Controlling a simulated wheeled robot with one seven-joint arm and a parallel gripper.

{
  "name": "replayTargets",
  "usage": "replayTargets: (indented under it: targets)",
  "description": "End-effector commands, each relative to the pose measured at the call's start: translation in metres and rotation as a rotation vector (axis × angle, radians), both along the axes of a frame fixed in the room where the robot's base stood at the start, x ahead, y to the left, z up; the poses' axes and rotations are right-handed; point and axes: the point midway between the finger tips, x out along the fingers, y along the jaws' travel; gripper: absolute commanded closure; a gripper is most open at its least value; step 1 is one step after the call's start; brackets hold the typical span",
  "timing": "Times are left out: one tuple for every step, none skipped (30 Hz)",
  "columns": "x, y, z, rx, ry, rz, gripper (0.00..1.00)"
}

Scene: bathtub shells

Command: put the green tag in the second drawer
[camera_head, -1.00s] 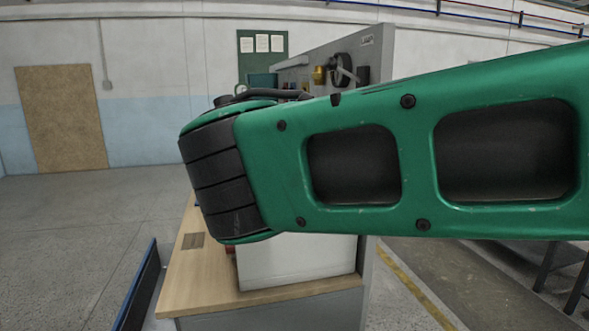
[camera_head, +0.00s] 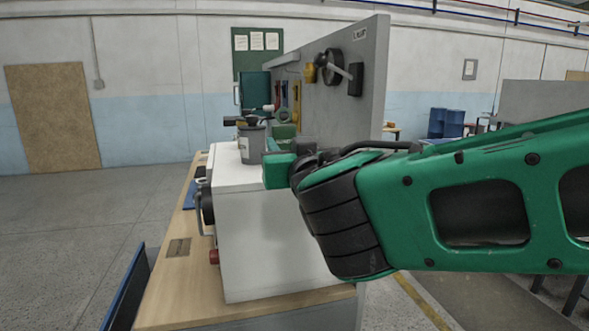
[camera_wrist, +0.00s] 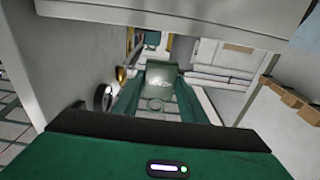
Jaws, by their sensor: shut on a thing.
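My gripper (camera_wrist: 158,118) shows in the wrist view, with its green body across the bottom. A green piece (camera_wrist: 155,78), which looks like the green tag, sits between the fingers, and the gripper is shut on it. In the head view my wrist partly hides the gripper, above and beside the white cabinet (camera_head: 270,235) on the wooden bench. The cabinet's front faces left, seen edge-on, with a dark handle and a red knob sticking out. I cannot tell which drawer is the second or whether any drawer is open.
A grey cup (camera_head: 252,147) stands on the cabinet top near my gripper. A grey tool panel (camera_head: 340,95) with hung tools rises behind the cabinet. The wooden bench (camera_head: 172,285) has bare room left of the cabinet. A blue-edged dark panel (camera_head: 125,290) stands at lower left.

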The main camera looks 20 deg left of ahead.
Motion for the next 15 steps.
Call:
replayTargets:
  targets:
    - [0.001, -0.003, -0.001, 0.001, 0.000, 0.001, 0.84]
    - [0.001, -0.003, -0.002, 0.001, 0.000, 0.001, 0.84]
    - [0.001, -0.004, -0.004, 0.001, 0.000, 0.001, 0.84]
    - [0.001, -0.004, -0.005, 0.001, 0.000, 0.002, 0.84]
    - [0.001, -0.003, -0.008, 0.000, 0.001, 0.002, 0.84]
    - [0.001, -0.003, -0.012, -0.001, 0.002, 0.002, 0.84]
    - [0.001, -0.003, -0.015, -0.002, 0.001, 0.002, 0.84]
    - [0.001, -0.003, -0.019, -0.003, 0.001, 0.002, 0.84]
    - [0.000, -0.003, -0.025, -0.002, 0.001, 0.003, 0.84]
    - [0.001, -0.003, -0.030, -0.003, 0.001, 0.003, 0.84]
    - [0.001, -0.003, -0.034, -0.003, 0.001, 0.002, 0.84]
    - [0.001, -0.003, -0.038, -0.001, 0.000, 0.002, 0.84]
    - [0.001, -0.003, -0.041, -0.002, 0.000, 0.002, 0.84]
    - [0.001, -0.003, -0.042, -0.001, 0.000, 0.001, 0.84]
    - [0.001, -0.004, -0.043, 0.000, 0.000, 0.001, 0.84]
